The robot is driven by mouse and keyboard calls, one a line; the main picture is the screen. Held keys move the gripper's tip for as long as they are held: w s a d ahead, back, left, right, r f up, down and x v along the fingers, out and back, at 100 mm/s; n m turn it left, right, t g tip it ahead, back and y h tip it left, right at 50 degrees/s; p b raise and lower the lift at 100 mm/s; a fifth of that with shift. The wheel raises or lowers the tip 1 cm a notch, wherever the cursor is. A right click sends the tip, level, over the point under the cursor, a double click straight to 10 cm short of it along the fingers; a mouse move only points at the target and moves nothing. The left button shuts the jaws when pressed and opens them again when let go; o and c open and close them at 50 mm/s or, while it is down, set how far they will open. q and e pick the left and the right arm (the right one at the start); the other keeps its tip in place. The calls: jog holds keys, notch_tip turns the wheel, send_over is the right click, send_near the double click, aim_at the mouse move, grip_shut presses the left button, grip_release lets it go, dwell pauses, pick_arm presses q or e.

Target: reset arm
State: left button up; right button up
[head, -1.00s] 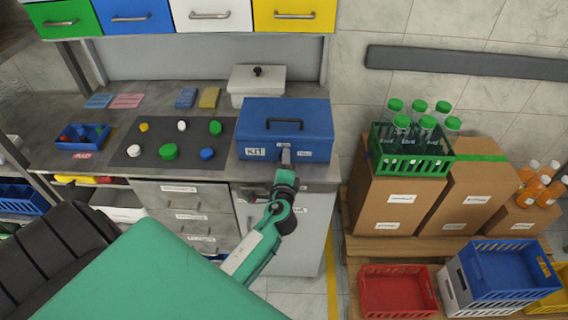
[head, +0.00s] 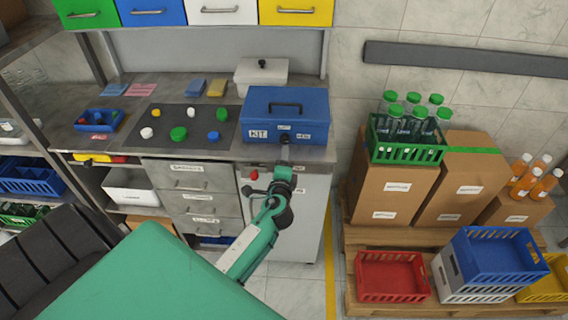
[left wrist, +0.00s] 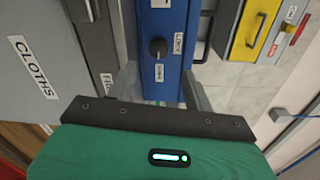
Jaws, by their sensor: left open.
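My left arm reaches in from below in the head view. Its gripper (head: 284,161) is in front of the counter edge, below the front of a blue box (head: 300,107) with a handle on its lid. In the left wrist view the gripper (left wrist: 160,88) has its two grey fingers apart with nothing held between them. Beyond them is the blue box front (left wrist: 160,15) with a dark round knob (left wrist: 157,48) and small labels. The knob also shows in the head view (head: 284,138), apart from the gripper. My right gripper is in neither view.
A dark mat (head: 160,141) with several coloured caps lies left of the box, and a blue tray (head: 97,121) is further left. A white lidded box (head: 262,76) stands behind. Cartons, a green bottle crate (head: 405,146) and a red crate (head: 393,276) stand at right.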

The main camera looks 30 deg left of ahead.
pick_arm(q)
jog(key=s+d+f+n+g+h, duration=0.1)
jog(key=s+d+f+g+h, duration=0.15)
jog(key=f, duration=0.95)
jog(key=s+d+f+n+g+h, duration=0.15)
jog(key=s+f, duration=0.25)
jog(key=f, duration=0.8)
jog(key=s+d+f+n+g+h, duration=0.2)
jog(key=s+d+f+g+h, duration=0.15)
jog(key=s+f, duration=0.95)
jog(key=s+d+f+n+g, duration=0.1)
jog(key=s+f+n+g, duration=0.1)
jog(key=s+f, duration=0.4)
jog(key=s+d+f+n+g+h, duration=0.1)
jog(key=s+f, duration=0.5)
jog(key=s, duration=1)
jog(key=s+d+f+n+g, duration=0.2)
jog(key=s+f+n+g, duration=0.1)
jog(key=s+f, duration=0.4)
jog(key=s+n, duration=0.1)
jog(key=s, duration=0.2)
jog(key=shift+s+d, duration=0.3)
jog(key=shift+s, duration=0.1)
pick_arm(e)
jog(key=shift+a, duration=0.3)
pick_arm(q)
jog(key=shift+g+h, duration=0.25)
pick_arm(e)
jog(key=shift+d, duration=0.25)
